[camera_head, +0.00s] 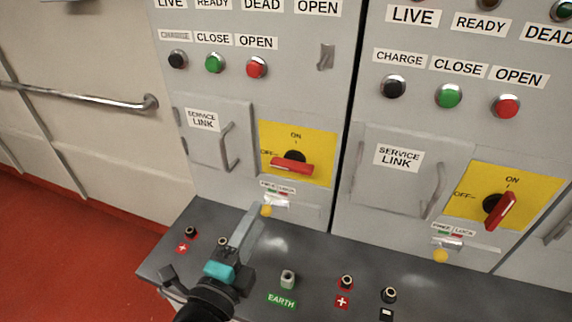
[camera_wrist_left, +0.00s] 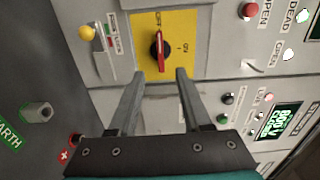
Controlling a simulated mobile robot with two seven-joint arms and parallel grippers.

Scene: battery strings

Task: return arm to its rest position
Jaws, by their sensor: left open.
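My left gripper (camera_head: 254,212) reaches in from the bottom over the dark ledge, in front of the left cabinet. In the left wrist view its two fingers (camera_wrist_left: 160,73) are apart with nothing between them. Past the fingertips is the left cabinet's red rotary handle (camera_wrist_left: 160,51) on a yellow plate (camera_wrist_left: 178,35); the fingers do not appear to touch it. In the head view that red handle (camera_head: 291,164) lies level, toward OFF. The right cabinet's red handle (camera_head: 501,210) is tilted, closer to upright. My right gripper is not in view.
The ledge (camera_head: 325,262) carries an EARTH terminal (camera_head: 288,279) and red and black sockets. Service link doors with handles (camera_head: 228,147) stand above it. Yellow knobs (camera_head: 440,256) sit low on the cabinets. Red floor (camera_head: 70,245) and a wall rail (camera_head: 90,100) are at left.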

